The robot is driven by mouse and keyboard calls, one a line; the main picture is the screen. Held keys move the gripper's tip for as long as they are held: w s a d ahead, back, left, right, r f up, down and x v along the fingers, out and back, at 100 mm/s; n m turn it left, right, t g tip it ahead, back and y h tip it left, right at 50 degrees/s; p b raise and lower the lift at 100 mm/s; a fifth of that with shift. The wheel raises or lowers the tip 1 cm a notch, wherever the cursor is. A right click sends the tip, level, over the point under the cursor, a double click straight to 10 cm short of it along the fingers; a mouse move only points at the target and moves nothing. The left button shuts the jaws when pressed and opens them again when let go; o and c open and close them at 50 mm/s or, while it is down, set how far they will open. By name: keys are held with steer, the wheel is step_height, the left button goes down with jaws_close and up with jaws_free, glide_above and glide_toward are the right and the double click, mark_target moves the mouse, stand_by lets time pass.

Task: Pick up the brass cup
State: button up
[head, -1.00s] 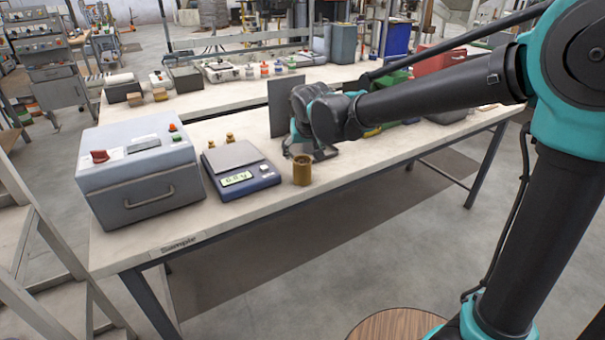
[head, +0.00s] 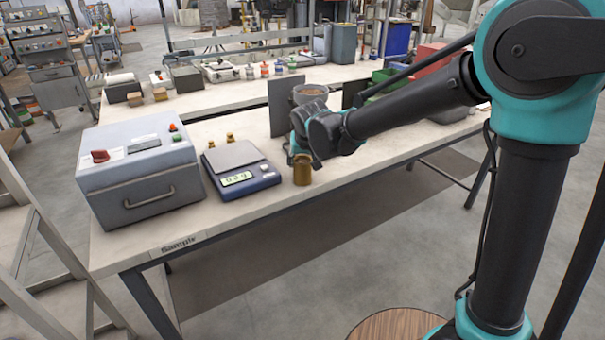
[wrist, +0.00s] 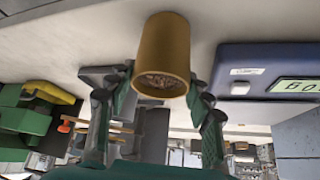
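The brass cup (head: 302,171) stands upright near the front edge of the bench, just right of the scale. In the wrist view the cup (wrist: 163,50) shows large, with brownish grainy stuff inside its mouth. In the wrist view my gripper (wrist: 162,88) is open, with one finger at each side of the cup. Whether the fingers touch the cup I cannot tell.
The blue scale (head: 238,171) stands close left of the cup, with two small brass weights behind it. A grey box (head: 139,168) with a red switch is further left.

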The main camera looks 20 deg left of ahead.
steer(key=c, duration=0.6)
steer(key=shift+r, duration=0.1)
